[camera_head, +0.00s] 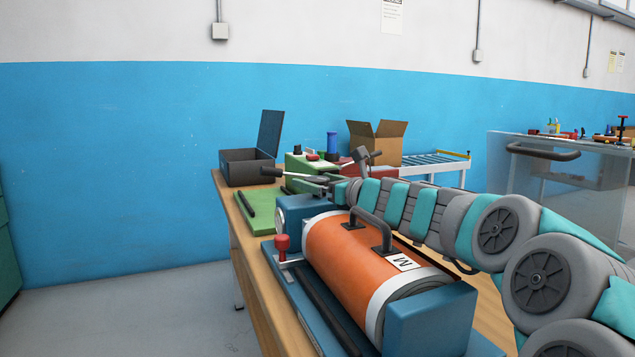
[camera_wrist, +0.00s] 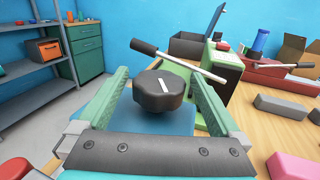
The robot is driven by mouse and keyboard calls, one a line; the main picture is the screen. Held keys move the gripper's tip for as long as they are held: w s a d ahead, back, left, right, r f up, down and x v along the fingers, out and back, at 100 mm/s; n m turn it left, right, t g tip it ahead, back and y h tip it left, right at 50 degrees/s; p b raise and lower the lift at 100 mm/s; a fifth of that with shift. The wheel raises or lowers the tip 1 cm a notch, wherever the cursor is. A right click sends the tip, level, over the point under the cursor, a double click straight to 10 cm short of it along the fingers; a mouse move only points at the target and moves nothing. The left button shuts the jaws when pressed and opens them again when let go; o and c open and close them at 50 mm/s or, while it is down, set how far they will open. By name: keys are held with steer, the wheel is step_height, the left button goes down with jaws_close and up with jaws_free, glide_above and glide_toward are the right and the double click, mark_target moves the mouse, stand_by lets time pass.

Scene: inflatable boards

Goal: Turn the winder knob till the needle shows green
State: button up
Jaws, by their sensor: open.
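The winder knob (camera_wrist: 160,91) is dark and lobed, with a white line on top tilted slightly from upright. It sits above a blue block, which also shows in the head view (camera_head: 312,214) at the far end of the orange drum (camera_head: 345,250). My gripper (camera_wrist: 161,77) is open, with one green finger on each side of the knob. I cannot tell whether either finger touches it. In the head view my gripper (camera_head: 320,183) is over the blue block, and the knob cannot be made out. A round gauge (camera_head: 280,222) shows nearly edge-on; its needle cannot be read.
A black-gripped lever (camera_wrist: 180,62) crosses just beyond the knob, near a green machine (camera_wrist: 217,75). A red-knobbed lever (camera_head: 282,247) stands beside the drum. A dark open box (camera_head: 248,168) and a cardboard box (camera_head: 375,143) are farther back. Grey blocks (camera_wrist: 281,106) lie at right.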

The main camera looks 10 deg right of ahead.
stand_by(0.4)
steer(key=shift+d+r+n+y, duration=0.15)
steer(key=shift+d+n+y, duration=0.05)
steer(key=shift+n+y, duration=0.2)
steer(key=shift+w+n+g+y, duration=0.15)
steer(key=shift+n+g+y, duration=0.25)
steer(key=shift+g+y, duration=0.25)
steer(key=shift+a+n+g+y, duration=0.1)
steer(key=shift+n+g+y, duration=0.4)
steer(key=shift+y, duration=0.15)
